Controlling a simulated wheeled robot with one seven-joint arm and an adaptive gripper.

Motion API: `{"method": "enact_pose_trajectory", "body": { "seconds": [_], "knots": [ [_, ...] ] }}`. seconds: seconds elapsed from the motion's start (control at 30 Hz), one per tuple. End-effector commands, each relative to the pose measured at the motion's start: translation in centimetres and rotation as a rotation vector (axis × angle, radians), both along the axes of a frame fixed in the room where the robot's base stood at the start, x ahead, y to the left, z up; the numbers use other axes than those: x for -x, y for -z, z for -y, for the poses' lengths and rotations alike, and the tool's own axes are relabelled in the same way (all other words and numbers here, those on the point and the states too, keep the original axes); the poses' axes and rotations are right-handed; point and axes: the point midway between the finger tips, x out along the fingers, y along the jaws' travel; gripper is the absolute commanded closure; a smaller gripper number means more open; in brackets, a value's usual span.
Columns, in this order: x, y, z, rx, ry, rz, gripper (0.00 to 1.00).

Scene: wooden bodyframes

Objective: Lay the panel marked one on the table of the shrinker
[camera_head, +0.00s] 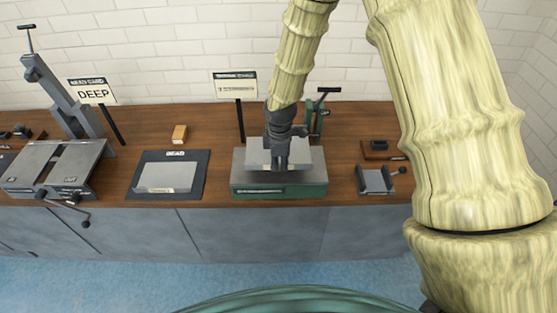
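My gripper (277,162) points straight down over the green-based block (305,188) in the middle of the bench. A light grey sheet (256,152) shows around the fingers, close to the block's grey top. I cannot tell whether the fingers hold it or whether it touches the block. Another light grey panel (168,177) lies on a dark mat at the left. No number one is readable on either panel. A green post with a T-handle (321,112) stands behind the block. I cannot tell which device is the shrinker.
A grey machine with a crank (55,166) and a tall lever tool (62,100) stand at the left. A "DEEP" card (93,95), a second card (235,85) and a small wooden block (180,134) are behind. A small grey tray (375,181) sits right of the block.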

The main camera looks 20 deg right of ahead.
Motion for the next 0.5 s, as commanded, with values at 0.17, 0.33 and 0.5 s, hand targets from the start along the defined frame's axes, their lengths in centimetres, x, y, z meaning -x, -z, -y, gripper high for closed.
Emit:
{"method": "enact_pose_trajectory", "body": {
  "seconds": [0.17,0.33,0.5],
  "knots": [
    [-0.5,1.8,0.1,0.0,0.001,-0.005,1.0],
    [-0.6,3.2,0.1,0.0,0.002,-0.005,1.0],
    [-0.6,4.3,0.2,-0.001,0.004,-0.005,1.0]
  ]
}}
